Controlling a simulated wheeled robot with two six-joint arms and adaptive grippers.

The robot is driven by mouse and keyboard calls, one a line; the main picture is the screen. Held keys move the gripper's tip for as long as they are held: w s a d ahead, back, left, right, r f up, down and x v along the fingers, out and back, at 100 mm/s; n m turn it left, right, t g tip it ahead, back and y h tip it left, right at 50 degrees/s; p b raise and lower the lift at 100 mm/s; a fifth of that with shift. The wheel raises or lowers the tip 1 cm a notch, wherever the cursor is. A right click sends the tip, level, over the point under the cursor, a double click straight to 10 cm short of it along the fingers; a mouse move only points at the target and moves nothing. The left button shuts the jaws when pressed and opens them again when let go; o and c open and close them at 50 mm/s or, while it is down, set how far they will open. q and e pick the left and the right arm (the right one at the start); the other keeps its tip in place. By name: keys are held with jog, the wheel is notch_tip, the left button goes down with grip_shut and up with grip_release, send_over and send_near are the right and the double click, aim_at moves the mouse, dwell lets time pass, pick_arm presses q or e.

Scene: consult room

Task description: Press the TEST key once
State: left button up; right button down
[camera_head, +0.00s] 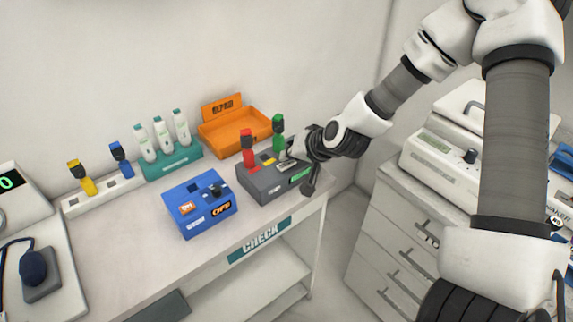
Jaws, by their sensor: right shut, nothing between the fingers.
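A grey tester box (270,190) stands near the right end of the table, with a small lit green display on its front. A red plug-like item (248,148) and a green one (278,132) stand upright in its top. A yellow patch (268,160) shows on the top between them. I cannot read which part is the TEST key. My right gripper (292,162) is shut and empty, reaching in from the right over the box's right side. Its dark fingers and wrist hide part of the top, and I cannot tell whether the tips touch it. My left gripper is not in view.
A blue box (200,207) with a black knob and an OFF label stands left of the grey box. An orange REPAIR tray (240,138) and a teal rack (172,163) stand behind. A white holder (104,194) has yellow and blue items.

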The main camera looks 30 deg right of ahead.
aim_at(289, 165)
jog(key=shift+f+b, duration=0.35)
jog(key=shift+f, duration=0.1)
dwell(0.6)
jog(key=shift+r, duration=0.1)
jog(key=shift+r+p, duration=0.8)
jog(key=shift+p, duration=0.05)
notch_tip(289, 165, up, 5)
jog(key=p, duration=0.5)
dwell(0.7)
